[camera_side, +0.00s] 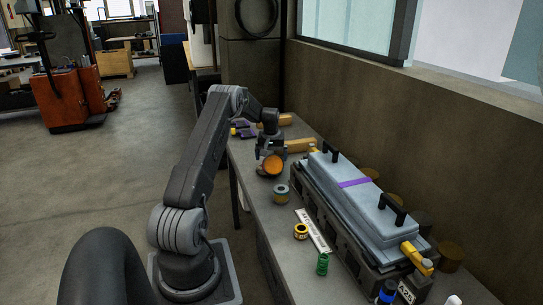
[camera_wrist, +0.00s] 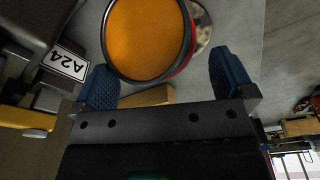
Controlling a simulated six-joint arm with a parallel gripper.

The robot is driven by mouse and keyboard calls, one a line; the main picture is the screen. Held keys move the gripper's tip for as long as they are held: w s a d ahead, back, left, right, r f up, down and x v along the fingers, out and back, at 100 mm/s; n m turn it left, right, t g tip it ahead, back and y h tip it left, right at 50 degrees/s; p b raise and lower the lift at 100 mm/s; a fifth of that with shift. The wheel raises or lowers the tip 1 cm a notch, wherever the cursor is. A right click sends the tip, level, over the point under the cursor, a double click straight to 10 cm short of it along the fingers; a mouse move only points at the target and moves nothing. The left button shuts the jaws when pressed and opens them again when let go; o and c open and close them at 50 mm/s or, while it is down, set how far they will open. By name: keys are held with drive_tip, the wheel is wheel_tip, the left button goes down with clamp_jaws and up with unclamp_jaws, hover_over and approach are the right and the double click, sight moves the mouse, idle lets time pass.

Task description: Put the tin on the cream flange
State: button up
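A round tin (camera_wrist: 148,38) with an orange face, dark rim and red side shows large in the wrist view. In the side view the tin (camera_side: 273,166) is tilted, its orange face toward the camera, above the bench. Finger contact is partly hidden. A mottled pale round piece (camera_wrist: 204,28), possibly the cream flange, is partly hidden behind the tin. I cannot clearly identify the flange in the side view.
A banded teal roll (camera_side: 281,193), a yellow-black roll (camera_side: 301,231) and a green spring-like part (camera_side: 322,264) stand on the bench (camera_side: 262,215). The long engine block with a grey cover (camera_side: 350,195) lies to the right. Wooden blocks (camera_side: 299,145) are behind.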

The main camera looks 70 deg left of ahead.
sight(271, 158)
drive_tip(key=shift+r, duration=0.1)
wheel_tip(271, 158, up, 12)
drive_tip(key=d, duration=0.2)
drive_tip(key=w+d+r+m+t, duration=0.15)
drive_tip(key=d+r, duration=0.35)
drive_tip(key=d, duration=0.5)
drive_tip(key=w+d+r+m, duration=0.1)
drive_tip(key=d+r+m, duration=0.25)
drive_tip(key=d, duration=0.65)
drive_tip(key=w+d+r+m+t, duration=0.1)
drive_tip(key=d+r, duration=0.5)
drive_tip(key=d, duration=0.5)
drive_tip(key=s+d+f+m+t, duration=0.1)
drive_tip(key=s+d+f+m, duration=0.1)
drive_tip(key=s+d, duration=0.6)
drive_tip(key=s+d+f+m+t+h, duration=0.1)
drive_tip(key=s+d+m, duration=0.4)
drive_tip(key=s+d, duration=0.4)
drive_tip(key=d, duration=0.4)
drive_tip(key=shift+f+h, duration=0.3)
drive_tip(key=shift+f, duration=0.1)
